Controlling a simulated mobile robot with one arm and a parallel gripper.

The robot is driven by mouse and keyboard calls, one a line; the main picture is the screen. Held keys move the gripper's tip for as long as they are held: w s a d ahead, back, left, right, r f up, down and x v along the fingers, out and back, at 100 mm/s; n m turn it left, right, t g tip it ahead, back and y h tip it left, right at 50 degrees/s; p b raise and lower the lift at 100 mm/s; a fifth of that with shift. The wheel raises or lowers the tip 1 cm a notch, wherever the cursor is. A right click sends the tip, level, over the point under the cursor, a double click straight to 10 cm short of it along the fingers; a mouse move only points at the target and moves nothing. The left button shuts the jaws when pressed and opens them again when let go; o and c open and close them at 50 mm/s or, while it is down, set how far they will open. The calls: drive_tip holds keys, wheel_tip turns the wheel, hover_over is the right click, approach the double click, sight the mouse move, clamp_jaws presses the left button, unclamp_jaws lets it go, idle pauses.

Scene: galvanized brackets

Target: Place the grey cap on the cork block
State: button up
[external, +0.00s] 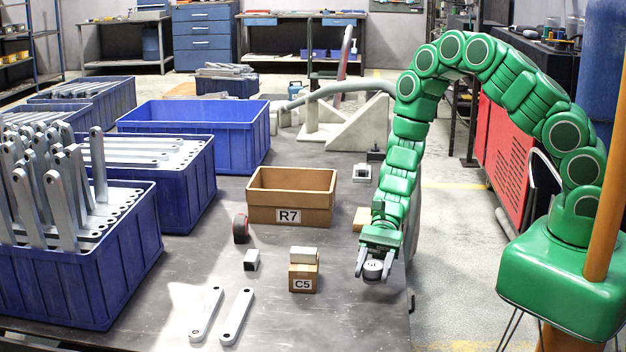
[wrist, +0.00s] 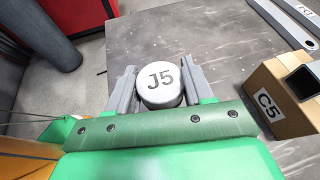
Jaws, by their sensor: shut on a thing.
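The grey cap (external: 373,269) is a short round piece, marked J5 on its pale top in the wrist view (wrist: 161,82). My gripper (external: 370,270) is shut on it, one finger on each side, near the right edge of the table; it also shows in the wrist view (wrist: 160,85). I cannot tell whether the cap clears the table. The cork block (external: 303,279), a small brown cube labelled C5, stands left of my gripper in the external view. It is at the right in the wrist view (wrist: 268,105). A pale square piece (external: 303,254) with an open end rests on it.
A brown box (external: 290,205) labelled R7 stands behind the cork block. Blue bins (external: 200,130) line the left side. Bare tabletop separates gripper and cork block.

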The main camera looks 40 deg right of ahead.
sight(373, 265)
drive_tip(key=shift+r, duration=2.95)
